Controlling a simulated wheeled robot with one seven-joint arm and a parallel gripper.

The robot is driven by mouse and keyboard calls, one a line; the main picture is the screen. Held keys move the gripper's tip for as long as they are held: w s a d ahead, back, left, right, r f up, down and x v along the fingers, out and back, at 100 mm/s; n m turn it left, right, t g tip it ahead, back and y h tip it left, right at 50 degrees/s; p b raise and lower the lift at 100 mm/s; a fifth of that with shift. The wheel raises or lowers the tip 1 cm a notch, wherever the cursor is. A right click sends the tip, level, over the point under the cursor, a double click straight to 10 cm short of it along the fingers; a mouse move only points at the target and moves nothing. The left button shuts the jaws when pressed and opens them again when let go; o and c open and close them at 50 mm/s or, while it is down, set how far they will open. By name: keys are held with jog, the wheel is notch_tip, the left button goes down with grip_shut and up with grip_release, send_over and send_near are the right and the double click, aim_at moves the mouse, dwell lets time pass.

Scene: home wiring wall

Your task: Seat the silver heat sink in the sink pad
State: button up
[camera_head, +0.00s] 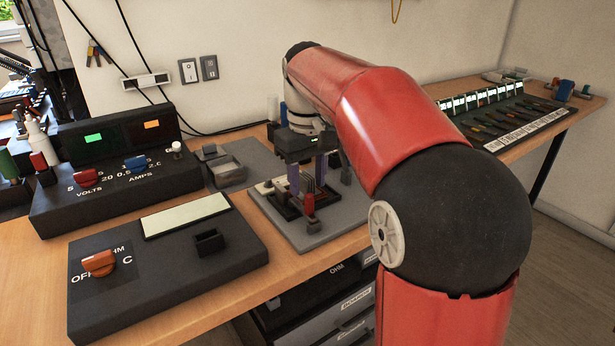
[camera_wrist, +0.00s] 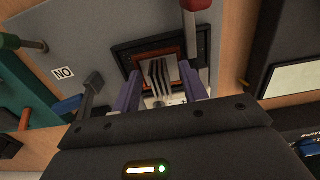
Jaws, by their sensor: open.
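My gripper (camera_head: 307,182) points down over the grey board, its two purple fingers apart. In the wrist view my gripper (camera_wrist: 160,92) has a finger on each side of the silver heat sink (camera_wrist: 157,74), with no clear grip on it. The heat sink's upright fins also show between the fingers in the head view. The sink pad (camera_wrist: 130,50) is a dark square frame with an orange-brown inner border. The heat sink appears within that border; whether it sits fully down is hidden.
A grey tray (camera_head: 228,172) lies to the left. A meter box (camera_head: 165,262) and a power supply (camera_head: 110,185) fill the left of the bench. A keyed panel (camera_head: 505,115) lies at right.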

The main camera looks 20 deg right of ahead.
aim_at(308, 177)
notch_tip(308, 177, up, 8)
jog(key=shift+f, duration=0.15)
dwell(0.3)
jog(key=shift+s, duration=0.1)
